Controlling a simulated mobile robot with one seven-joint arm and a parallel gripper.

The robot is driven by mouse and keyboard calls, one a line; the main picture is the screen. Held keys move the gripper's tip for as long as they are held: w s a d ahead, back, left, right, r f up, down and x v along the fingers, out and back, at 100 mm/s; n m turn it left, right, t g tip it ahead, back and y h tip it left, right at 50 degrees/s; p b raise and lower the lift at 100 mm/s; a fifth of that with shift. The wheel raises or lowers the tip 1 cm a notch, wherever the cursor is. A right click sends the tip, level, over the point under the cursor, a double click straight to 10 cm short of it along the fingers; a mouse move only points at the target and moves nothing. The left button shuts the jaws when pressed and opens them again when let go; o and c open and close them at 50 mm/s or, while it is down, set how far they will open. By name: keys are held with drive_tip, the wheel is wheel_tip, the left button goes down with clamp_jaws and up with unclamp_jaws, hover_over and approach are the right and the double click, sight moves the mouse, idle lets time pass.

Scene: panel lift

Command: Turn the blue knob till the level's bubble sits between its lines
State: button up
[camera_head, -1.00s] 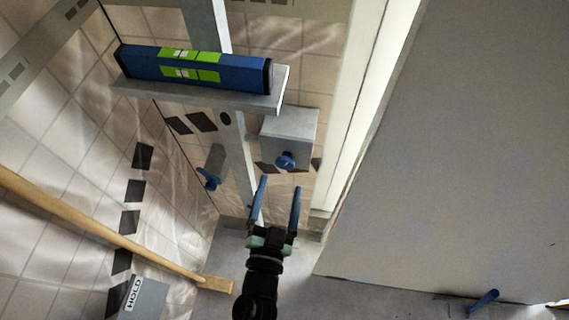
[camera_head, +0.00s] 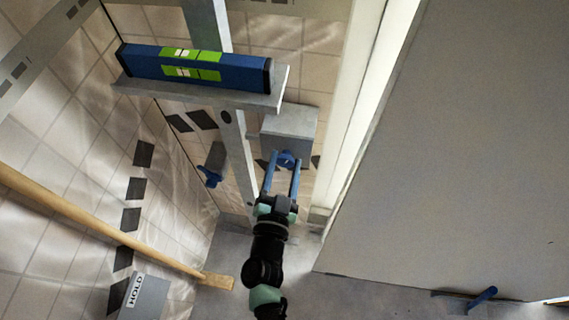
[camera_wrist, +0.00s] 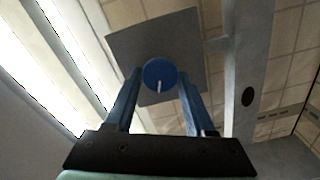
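The blue knob (camera_head: 286,158) sits on the face of a grey box (camera_head: 290,122) below the shelf. In the wrist view the knob (camera_wrist: 160,74) is round with a white mark pointing down. My gripper (camera_head: 284,162) is open, with its two blue fingers on either side of the knob; gaps seem to remain beside it, and contact cannot be told. The blue level (camera_head: 225,72) lies on a grey shelf (camera_head: 200,95). Its green vials (camera_head: 190,54) show a pale bubble patch left of the middle; its exact place between the lines is too small to tell.
A blue lever handle (camera_head: 209,177) is left of the post (camera_head: 238,150). A wooden pole (camera_head: 100,225) crosses the lower left, near a grey box marked HOLD (camera_head: 143,298). A large grey panel (camera_head: 470,150) fills the right, with another blue handle (camera_head: 483,298) by its lower edge.

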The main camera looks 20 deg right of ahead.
clamp_jaws()
drive_tip(key=shift+m, duration=0.4)
drive_tip(key=m+b, duration=0.1)
drive_tip(key=m, duration=0.2)
drive_tip(key=shift+f+m, duration=0.1)
drive_tip(key=shift+m, duration=0.2)
drive_tip(key=shift+s+m+b, duration=0.1)
drive_tip(key=shift+m+b, duration=0.25)
drive_tip(key=shift+m, duration=1.25)
drive_tip(key=o, duration=0.7)
unclamp_jaws()
